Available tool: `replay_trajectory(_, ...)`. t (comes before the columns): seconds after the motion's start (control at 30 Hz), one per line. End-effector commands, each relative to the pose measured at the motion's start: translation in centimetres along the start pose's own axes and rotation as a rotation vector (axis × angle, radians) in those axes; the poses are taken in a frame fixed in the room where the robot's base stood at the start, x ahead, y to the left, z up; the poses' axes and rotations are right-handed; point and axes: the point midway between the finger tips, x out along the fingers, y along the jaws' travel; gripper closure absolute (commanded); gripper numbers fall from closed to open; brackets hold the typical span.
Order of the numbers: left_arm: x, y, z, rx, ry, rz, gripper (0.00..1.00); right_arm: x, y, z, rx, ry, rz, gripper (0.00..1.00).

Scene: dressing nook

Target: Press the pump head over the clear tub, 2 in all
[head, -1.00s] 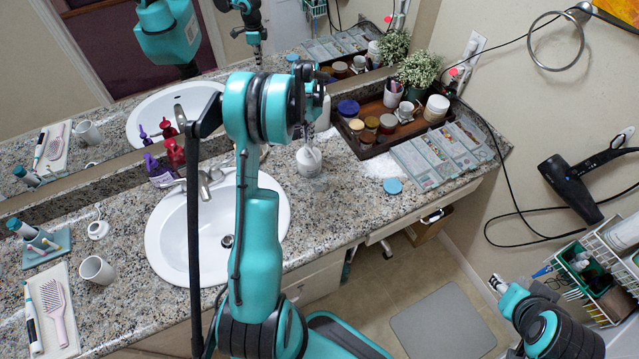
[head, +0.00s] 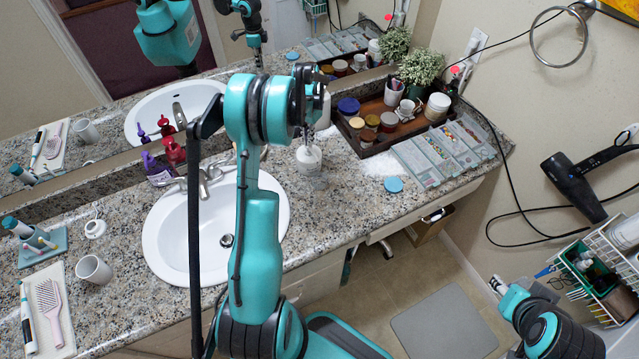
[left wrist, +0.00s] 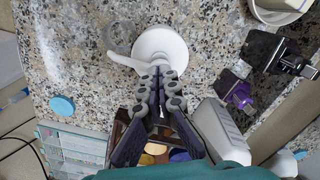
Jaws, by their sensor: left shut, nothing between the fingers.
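The white pump head (left wrist: 160,46) shows in the left wrist view, its nozzle pointing left. The clear tub (left wrist: 122,38) lies beside it under the nozzle end, faint against the granite. In the head view the white pump head (head: 309,156) and the clear tub (head: 319,182) are on the counter right of the sink. My left gripper (left wrist: 162,74) is shut and empty, its fingertips at the near edge of the pump head; whether they touch it I cannot tell. In the head view my left gripper (head: 308,132) hangs just above the pump. My right gripper (head: 497,285) is low at the right, its fingers too small to read.
The sink (head: 180,235) is left of the pump. A wooden tray (head: 368,148) with jars stands at the back right. A blue lid (head: 394,184) lies on the open counter at right.

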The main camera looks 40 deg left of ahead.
Motion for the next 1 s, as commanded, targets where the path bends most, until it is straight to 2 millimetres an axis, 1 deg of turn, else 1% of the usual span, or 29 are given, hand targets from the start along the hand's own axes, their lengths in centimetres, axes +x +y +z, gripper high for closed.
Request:
replay_trajectory(0.3,1.3,0.0,0.0,0.0,0.0,0.0,1.0,0.8,0.0,0.6,0.0,0.0,0.0,0.6)
replay_trajectory(0.57,1.1,0.0,0.0,0.0,0.0,0.0,1.0,0.7,0.0,0.5,0.0,0.0,0.0,0.6)
replay_trajectory(0.73,0.4,0.0,0.0,0.0,0.0,0.0,1.0,0.3,0.0,0.2,0.0,0.0,0.0,0.6)
replay_trajectory(1.0,-1.4,0.0,0.0,0.0,0.0,0.0,1.0,-0.4,0.0,-0.3,0.0,0.0,0.0,0.6)
